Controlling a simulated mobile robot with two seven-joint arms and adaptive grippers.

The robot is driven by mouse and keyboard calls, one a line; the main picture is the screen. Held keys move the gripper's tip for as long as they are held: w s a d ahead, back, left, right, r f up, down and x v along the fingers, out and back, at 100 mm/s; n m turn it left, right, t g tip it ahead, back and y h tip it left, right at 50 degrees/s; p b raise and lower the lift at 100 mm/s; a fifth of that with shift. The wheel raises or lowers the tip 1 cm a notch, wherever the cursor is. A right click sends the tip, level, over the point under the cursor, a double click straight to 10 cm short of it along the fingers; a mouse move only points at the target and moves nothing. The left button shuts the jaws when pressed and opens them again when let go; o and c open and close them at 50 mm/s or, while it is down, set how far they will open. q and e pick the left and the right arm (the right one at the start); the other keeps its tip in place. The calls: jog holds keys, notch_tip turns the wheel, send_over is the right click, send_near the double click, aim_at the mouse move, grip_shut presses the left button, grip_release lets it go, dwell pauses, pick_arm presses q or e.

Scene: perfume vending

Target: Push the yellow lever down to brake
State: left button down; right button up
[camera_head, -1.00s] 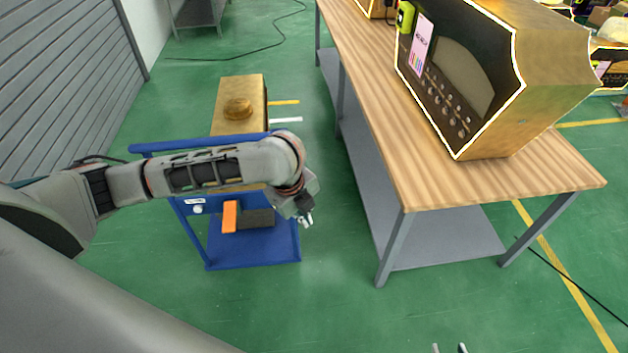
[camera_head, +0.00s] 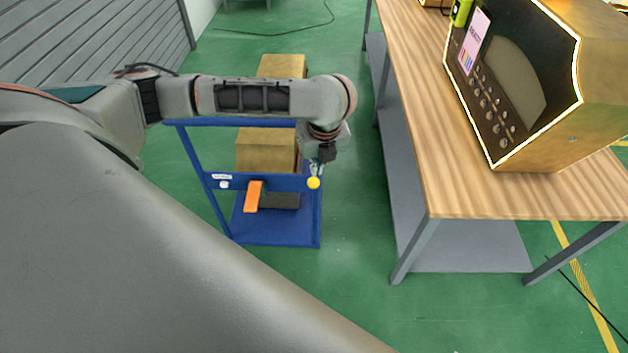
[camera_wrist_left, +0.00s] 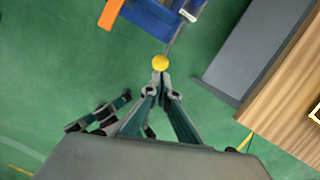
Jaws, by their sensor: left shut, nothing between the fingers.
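The yellow lever's round knob (camera_head: 313,183) is at the right side of a blue cart (camera_head: 275,240). In the left wrist view the knob (camera_wrist_left: 160,62) sits on a thin rod, just beyond my fingertips. My left gripper (camera_head: 318,168) is shut and empty, right above the knob in the head view. In the left wrist view its fingertips (camera_wrist_left: 160,90) are close to the knob; I cannot tell whether they touch it. My left forearm hides part of the cart's top. My right gripper does not show.
A wooden-topped table (camera_head: 450,190) with a framed machine (camera_head: 560,150) stands at right. Green floor (camera_head: 360,225) lies between.

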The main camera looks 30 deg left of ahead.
aim_at(315, 186)
pick_arm(q)
jog(key=shift+x, duration=3.2)
jog(key=shift+f, duration=0.1)
jog(key=shift+f, duration=2.05)
jog(key=s+d+v, duration=0.1)
jog(key=d+v, duration=0.1)
jog(key=v, duration=1.1)
jog(key=shift+s, duration=0.4)
